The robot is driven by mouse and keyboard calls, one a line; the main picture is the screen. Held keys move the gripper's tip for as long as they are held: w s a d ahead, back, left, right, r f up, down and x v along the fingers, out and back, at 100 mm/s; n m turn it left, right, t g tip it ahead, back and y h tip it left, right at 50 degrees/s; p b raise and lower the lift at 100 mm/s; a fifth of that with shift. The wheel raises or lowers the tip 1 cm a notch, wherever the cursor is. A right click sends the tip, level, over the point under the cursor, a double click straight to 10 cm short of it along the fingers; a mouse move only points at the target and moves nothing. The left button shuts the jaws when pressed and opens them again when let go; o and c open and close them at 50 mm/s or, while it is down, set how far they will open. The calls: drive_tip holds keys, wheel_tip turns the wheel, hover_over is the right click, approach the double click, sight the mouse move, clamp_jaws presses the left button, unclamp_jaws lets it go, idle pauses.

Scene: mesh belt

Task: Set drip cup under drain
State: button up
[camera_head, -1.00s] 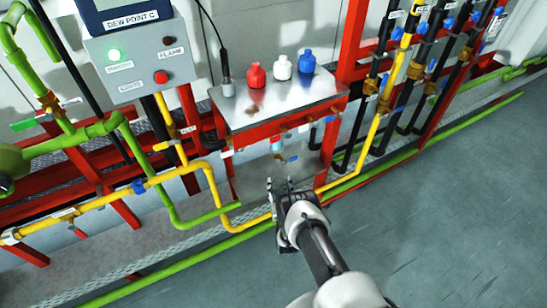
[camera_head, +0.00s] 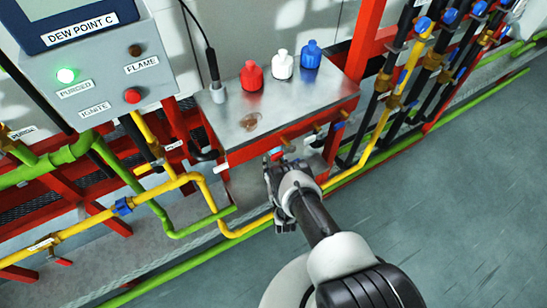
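My gripper (camera_head: 284,166) is at the front edge of the metal-topped red stand (camera_head: 293,106), pointing in below it. Its fingertips are small and partly merge with the parts behind, so I cannot tell how far apart they are. Small brass valves with coloured handles sit along the stand's front, including a red handle (camera_head: 275,151) just above the fingers and a blue handle (camera_head: 338,126) to the right. I cannot tell which one is the drain. No drip cup is clearly visible; the space under the stand is largely hidden by my gripper and arm.
Red (camera_head: 252,76), white (camera_head: 283,65) and blue (camera_head: 311,55) bottles stand on the metal top, near a brown stain (camera_head: 250,122). A control box (camera_head: 100,80) hangs left. Yellow pipe (camera_head: 205,195) and green pipe (camera_head: 160,280) run low nearby. The grey floor (camera_head: 450,210) is clear.

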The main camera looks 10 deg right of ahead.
drive_tip(key=shift+s+r, duration=0.15)
drive_tip(key=shift+s, duration=0.05)
drive_tip(key=o, duration=0.5)
drive_tip(key=shift+f, duration=0.2)
drive_tip(key=o, duration=0.5)
drive_tip(key=shift+r, duration=0.15)
drive_tip(key=s+a+p, duration=0.1)
drive_tip(key=s, duration=1.1)
